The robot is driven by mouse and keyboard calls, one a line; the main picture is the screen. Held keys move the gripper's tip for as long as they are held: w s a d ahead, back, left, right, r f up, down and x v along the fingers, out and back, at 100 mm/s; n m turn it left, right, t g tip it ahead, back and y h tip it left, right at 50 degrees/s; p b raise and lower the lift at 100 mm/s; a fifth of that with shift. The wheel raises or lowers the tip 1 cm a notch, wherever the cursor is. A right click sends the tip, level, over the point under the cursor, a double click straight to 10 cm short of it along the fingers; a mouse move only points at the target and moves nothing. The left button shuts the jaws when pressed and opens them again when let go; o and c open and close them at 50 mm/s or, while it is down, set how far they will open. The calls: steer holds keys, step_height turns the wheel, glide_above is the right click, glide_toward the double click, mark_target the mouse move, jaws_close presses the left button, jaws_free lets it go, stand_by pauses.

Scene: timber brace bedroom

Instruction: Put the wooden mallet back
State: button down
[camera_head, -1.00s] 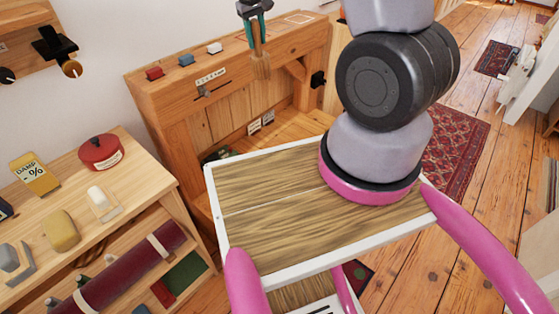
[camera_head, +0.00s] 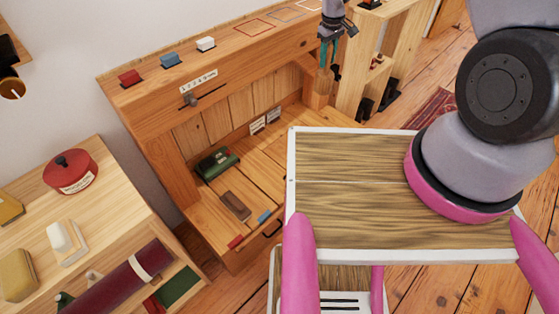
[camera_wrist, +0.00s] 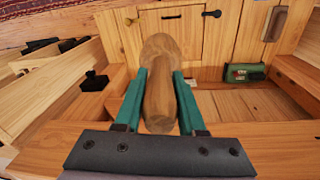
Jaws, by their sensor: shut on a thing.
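The wooden mallet (camera_wrist: 160,85) is a rounded brown wooden piece between the teal fingers of my gripper (camera_wrist: 161,75) in the wrist view. My gripper is shut on it. In the head view my gripper (camera_head: 325,50) hangs at the right end of the wooden bench (camera_head: 160,90), with the mallet (camera_head: 323,86) pointing down below its fingers. The mallet appears clear of surfaces, though its lower end is hard to make out. Outlined rectangles, one red (camera_head: 253,27) and one orange (camera_head: 288,15), lie on the bench's upper ledge.
Red (camera_head: 129,77), blue (camera_head: 170,59) and white (camera_head: 205,43) blocks sit on the ledge. A green box (camera_head: 217,162) and a brown block (camera_head: 235,206) lie on the lower surface. A pale wooden rack (camera_head: 375,65) stands right of the bench. A side shelf (camera_head: 110,190) holds a red tin (camera_head: 70,172).

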steer(key=s+a+f+n, duration=0.45)
steer(key=a+f, duration=0.25)
steer(key=f, duration=0.2)
steer(key=s+a+f+n+g, duration=0.1)
steer(key=s+a+f+n, duration=0.2)
steer(key=s+a+f, duration=0.5)
steer(key=s+a+f+n, duration=0.35)
steer(key=a+f, duration=0.25)
steer(key=f, duration=0.5)
step_height(320, 180, down, 10)
steer(key=shift+a, duration=0.4)
steer(key=shift+f, duration=0.15)
steer(key=c, duration=0.5)
jaws_free()
steer(key=shift+s, duration=0.1)
